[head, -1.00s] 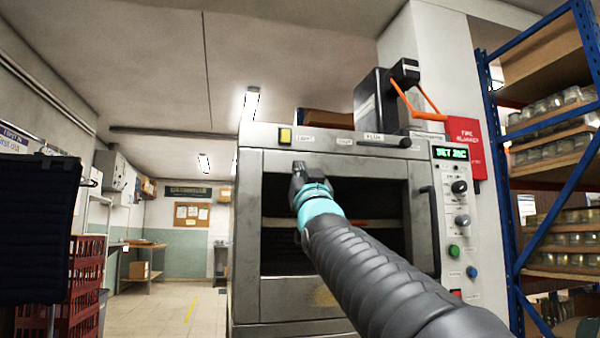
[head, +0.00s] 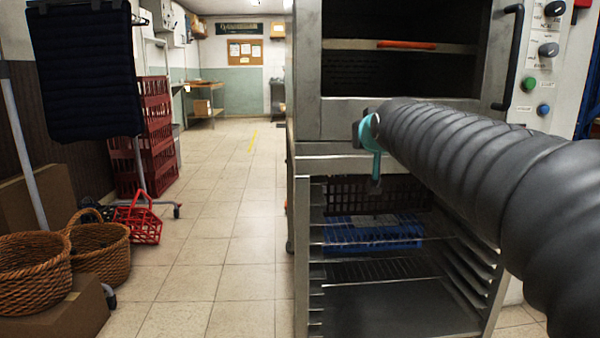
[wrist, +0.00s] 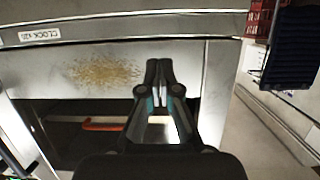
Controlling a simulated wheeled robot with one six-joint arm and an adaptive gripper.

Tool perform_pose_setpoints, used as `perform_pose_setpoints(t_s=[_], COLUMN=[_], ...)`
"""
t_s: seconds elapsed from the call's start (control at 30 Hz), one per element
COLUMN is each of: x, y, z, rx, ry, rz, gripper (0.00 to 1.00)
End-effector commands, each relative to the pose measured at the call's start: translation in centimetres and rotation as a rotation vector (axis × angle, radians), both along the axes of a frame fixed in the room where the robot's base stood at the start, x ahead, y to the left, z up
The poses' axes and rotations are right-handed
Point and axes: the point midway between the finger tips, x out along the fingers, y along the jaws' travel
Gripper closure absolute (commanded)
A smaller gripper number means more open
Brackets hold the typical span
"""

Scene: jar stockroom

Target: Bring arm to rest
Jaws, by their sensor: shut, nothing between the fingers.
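My arm reaches in from the right in the head view, in front of a grey metal oven. My gripper (head: 376,181) is at the arm's far end, mostly hidden behind the wrist, near the oven's lower edge. In the wrist view my gripper (wrist: 158,68) has its two fingertips together with nothing between them. The fingers stand in front of the oven's metal front (wrist: 105,78), which has a brown stain. I cannot tell how far they are from it.
A rack (head: 302,250) with wire shelves and a blue crate (head: 372,232) stands below the oven. Red crates (head: 158,125), a red basket (head: 140,220) and wicker baskets (head: 100,252) stand at left. Tiled floor (head: 225,200) between is clear.

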Motion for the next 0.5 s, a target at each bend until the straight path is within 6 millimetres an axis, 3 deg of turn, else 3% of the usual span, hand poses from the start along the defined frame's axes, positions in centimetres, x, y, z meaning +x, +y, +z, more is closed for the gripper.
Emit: perform_pose_setpoints(t_s=[0.03, 0.2, 0.37, 0.5], x=[-2.0, -9.2, -17.4, -25.3], y=[-0.2, -0.9, -1.6, -2.2], z=[-2.5, -10.9, -17.4, -22.1], rx=[-0.005, -0.017, -0.024, -0.027], ry=[0.086, 0.363, 0.591, 0.762], rz=[-0.002, -0.010, -0.018, -0.024], gripper=[1.00, 1.00, 1.00, 1.00])
